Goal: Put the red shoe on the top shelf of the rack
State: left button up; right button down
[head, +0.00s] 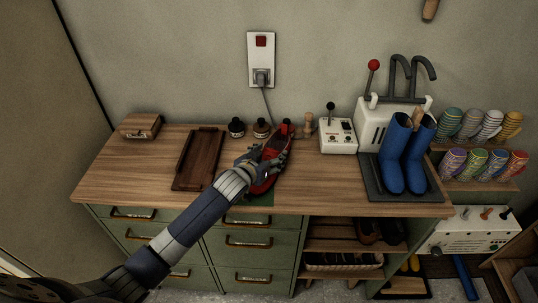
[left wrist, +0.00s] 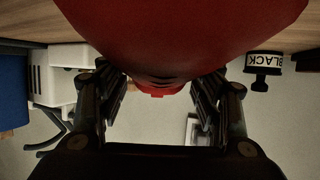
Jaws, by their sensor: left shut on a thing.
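The red shoe (head: 271,151) is at the middle of the bench top, over a green patch near the front edge. My left gripper (head: 273,160) reaches in from the lower left and is shut on it, covering part of it. I cannot tell whether the shoe touches the bench. In the left wrist view the shoe (left wrist: 180,35) fills the top, between the two dark fingers of the left gripper (left wrist: 162,92). A wooden rack (head: 330,246) stands in the open bay under the bench, right of the drawers, with shoes on its shelves. My right gripper is not visible.
Blue boots (head: 391,165) stand on a dark mat right of the shoe, by a white machine (head: 373,123). A control box (head: 338,136), small jars (head: 236,127), a brown tray (head: 198,160) and a wooden box (head: 140,126) share the bench top (head: 110,180).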

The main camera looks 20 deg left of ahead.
pick_arm(q)
jog(key=o, duration=0.8)
jog(key=shift+f, duration=0.15)
jog(key=o, duration=0.4)
